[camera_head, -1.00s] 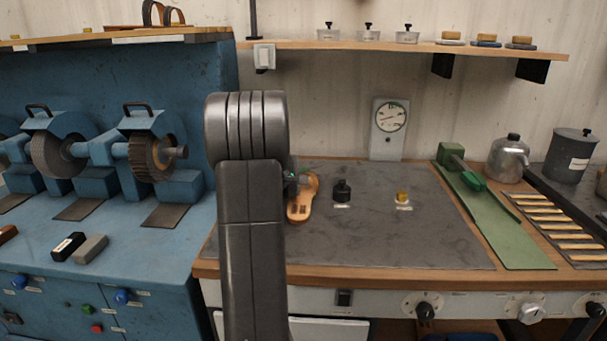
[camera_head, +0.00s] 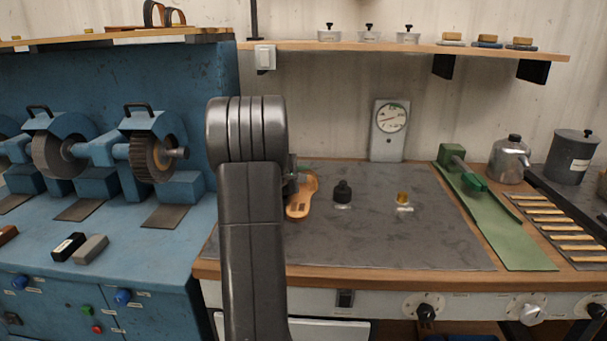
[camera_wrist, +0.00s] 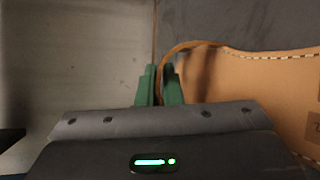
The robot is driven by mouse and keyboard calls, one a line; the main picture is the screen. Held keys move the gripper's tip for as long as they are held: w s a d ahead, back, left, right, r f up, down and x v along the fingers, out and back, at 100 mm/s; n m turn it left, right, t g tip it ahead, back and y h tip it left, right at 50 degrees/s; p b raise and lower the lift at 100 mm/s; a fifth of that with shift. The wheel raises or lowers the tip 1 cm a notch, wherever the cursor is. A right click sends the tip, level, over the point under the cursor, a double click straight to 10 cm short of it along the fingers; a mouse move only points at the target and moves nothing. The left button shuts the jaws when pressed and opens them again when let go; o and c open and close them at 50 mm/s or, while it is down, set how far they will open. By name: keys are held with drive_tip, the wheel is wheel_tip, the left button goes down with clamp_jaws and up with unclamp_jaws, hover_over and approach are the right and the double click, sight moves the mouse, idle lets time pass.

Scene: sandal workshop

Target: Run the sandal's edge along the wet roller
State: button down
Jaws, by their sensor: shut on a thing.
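A tan leather sandal (camera_head: 304,192) shows just right of my arm in the head view, over the left part of the grey worktop. It fills the right side of the wrist view (camera_wrist: 245,85), with pale stitching along its edge. My gripper (camera_wrist: 159,72) has green fingers shut on the sandal's thin curved left end. In the head view my arm hides most of the gripper. A small dark knobbed piece (camera_head: 342,191) and a small brass-coloured cylinder (camera_head: 403,198) stand on the worktop, each by a label. I cannot tell whether either is the wet roller.
The grey worktop (camera_head: 430,235) is clear around the small pieces. A green tool (camera_head: 470,175) lies on a green strip at right, beside a metal can (camera_head: 509,160). A dial gauge (camera_head: 390,130) stands at the back. Blue grinding machines (camera_head: 150,150) stand at left.

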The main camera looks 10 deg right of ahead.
drive_tip(key=shift+w, duration=0.4)
drive_tip(key=shift+w, duration=0.35)
drive_tip(key=shift+w+d, duration=0.15)
drive_tip(key=shift+w, duration=0.35)
idle(0.4)
drive_tip(key=shift+w+d, duration=0.1)
drive_tip(key=shift+w, duration=0.35)
drive_tip(key=shift+w+d, duration=0.1)
drive_tip(key=shift+w, duration=0.3)
drive_tip(key=shift+w, duration=0.35)
drive_tip(key=shift+w+d, duration=0.1)
drive_tip(key=shift+w, duration=0.25)
idle(0.8)
drive_tip(key=shift+w+d, duration=0.15)
drive_tip(key=shift+w, duration=0.4)
drive_tip(key=shift+w+d, duration=0.1)
drive_tip(key=shift+w, duration=0.4)
